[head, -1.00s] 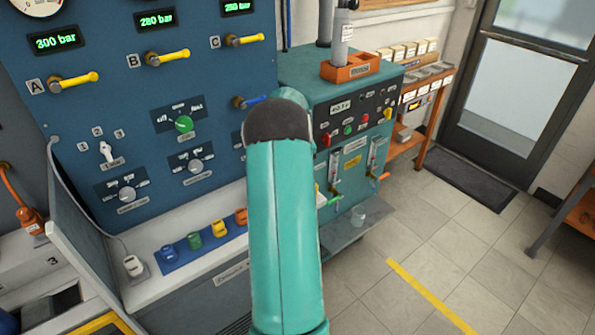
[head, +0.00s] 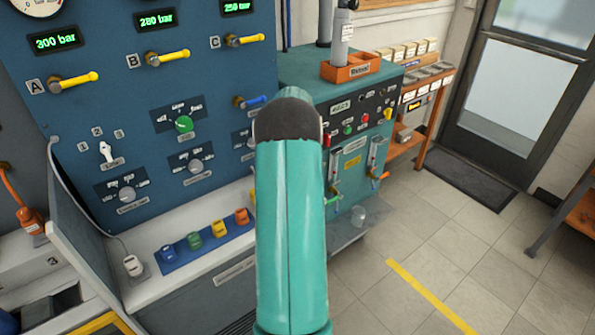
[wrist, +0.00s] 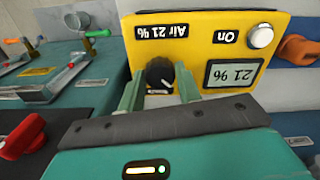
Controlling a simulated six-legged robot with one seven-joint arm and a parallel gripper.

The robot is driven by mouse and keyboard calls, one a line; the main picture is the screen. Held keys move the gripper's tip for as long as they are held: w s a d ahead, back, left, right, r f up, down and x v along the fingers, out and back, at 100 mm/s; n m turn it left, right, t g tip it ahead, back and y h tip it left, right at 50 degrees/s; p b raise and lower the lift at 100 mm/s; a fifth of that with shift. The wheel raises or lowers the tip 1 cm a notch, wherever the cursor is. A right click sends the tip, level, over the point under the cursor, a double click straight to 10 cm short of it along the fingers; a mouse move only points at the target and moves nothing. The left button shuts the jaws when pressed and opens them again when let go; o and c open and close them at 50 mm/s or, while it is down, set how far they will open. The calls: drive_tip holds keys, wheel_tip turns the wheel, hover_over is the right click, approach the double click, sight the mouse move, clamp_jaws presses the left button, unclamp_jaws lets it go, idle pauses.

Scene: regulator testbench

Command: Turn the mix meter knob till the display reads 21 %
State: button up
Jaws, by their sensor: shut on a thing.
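The mix meter (wrist: 205,25) is a yellow box in the wrist view, with its lettering upside down there. Its grey display (wrist: 233,75) reads 21 %. Its black knob (wrist: 160,73) has a light pointer mark, and a label above it reads "Air 21 %". A white round button (wrist: 260,36) sits beside the "On" label. My gripper (wrist: 159,84) is shut on the knob, with one teal finger on each side. In the head view my own arm hides the gripper and the meter.
An orange part (wrist: 298,49) is close to the right of the meter. A red knob (wrist: 22,136) and a bench with valve tubes (wrist: 70,70) lie to the left. In the head view, a blue panel (head: 110,110) and a teal cabinet (head: 300,68) stand close around my arm.

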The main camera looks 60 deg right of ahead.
idle(0.3)
drive_tip(key=o, duration=1)
drive_tip(key=shift+r, duration=0.15)
wheel_tip(320, 180, up, 14)
drive_tip(key=shift+f, duration=0.2)
